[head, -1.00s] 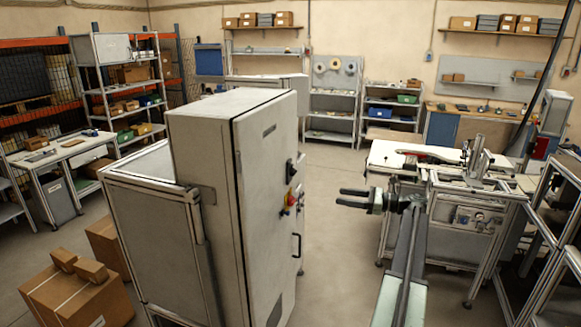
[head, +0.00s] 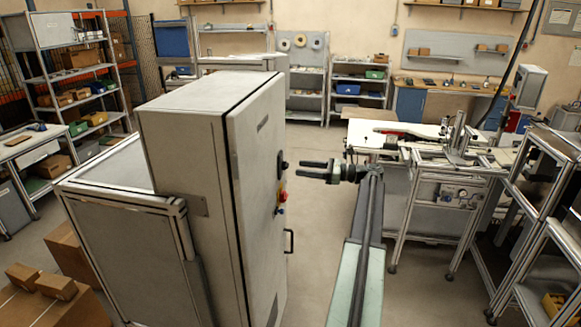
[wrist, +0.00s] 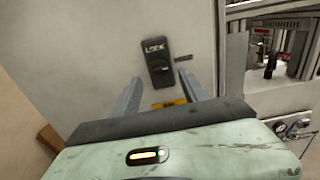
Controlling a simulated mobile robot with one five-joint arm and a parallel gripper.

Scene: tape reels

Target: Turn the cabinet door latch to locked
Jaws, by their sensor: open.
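The grey cabinet (head: 185,140) stands left of centre in the head view, its door (head: 258,170) facing right. The latch (head: 281,164) is a small black fitting on the door's upper part. In the wrist view the latch (wrist: 158,62) is a black plate marked LOCK, with a dark knob in its lower part; I cannot tell the knob's exact setting. My gripper (head: 302,169) is open and empty, its fingers pointing left at the door, a small gap short of the latch. In the wrist view the two fingers flank the latch's lower part.
A red knob on yellow (head: 282,197) and a black door handle (head: 289,241) stick out below the latch. A workbench with a machine (head: 440,140) stands to the right. Cartons (head: 60,285) lie at lower left. Open floor lies between cabinet and bench.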

